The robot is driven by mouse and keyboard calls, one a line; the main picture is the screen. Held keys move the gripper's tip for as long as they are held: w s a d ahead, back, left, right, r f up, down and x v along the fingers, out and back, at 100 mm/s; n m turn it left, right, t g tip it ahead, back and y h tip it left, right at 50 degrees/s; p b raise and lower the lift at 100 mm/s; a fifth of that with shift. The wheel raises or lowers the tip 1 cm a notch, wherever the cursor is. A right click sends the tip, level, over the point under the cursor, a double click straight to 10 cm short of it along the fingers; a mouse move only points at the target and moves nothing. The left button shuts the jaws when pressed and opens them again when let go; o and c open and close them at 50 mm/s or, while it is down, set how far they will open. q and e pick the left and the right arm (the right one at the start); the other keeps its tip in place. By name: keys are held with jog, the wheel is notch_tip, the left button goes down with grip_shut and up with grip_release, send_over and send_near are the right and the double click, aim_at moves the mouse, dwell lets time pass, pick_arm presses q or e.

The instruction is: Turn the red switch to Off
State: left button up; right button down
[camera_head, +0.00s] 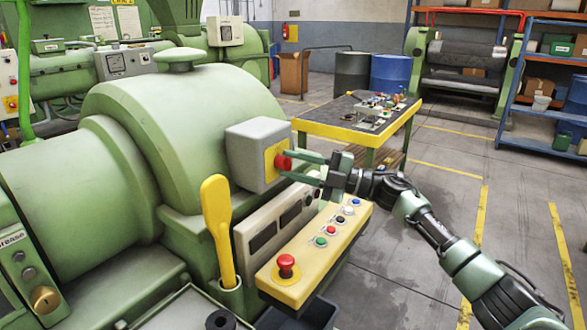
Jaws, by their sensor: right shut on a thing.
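The red switch (282,162) is a small red knob on a yellow plate (271,171) on the right face of a grey box (249,149). The box is fixed to the green extruder (184,121). My right gripper (290,164) reaches in from the right. Its green fingers are shut on the red switch, and they partly cover it. I cannot read any Off marking on the plate. My left gripper is not in view.
Below the switch is a yellow control panel (306,252) with several buttons and a red mushroom button (287,264). A yellow paddle-shaped handle (218,228) stands to its left. A worktable (318,119) with small parts is behind; the floor at right is clear.

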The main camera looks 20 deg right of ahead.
jog(key=shift+f+n, duration=0.1)
jog(key=shift+n, duration=0.5)
jog(key=shift+g, duration=0.3)
jog(key=c, duration=1.1)
grip_release()
jog(key=b+v, duration=0.2)
jog(key=v, duration=0.5)
jog(key=shift+s+d, duration=0.2)
jog(key=shift+d, duration=0.1)
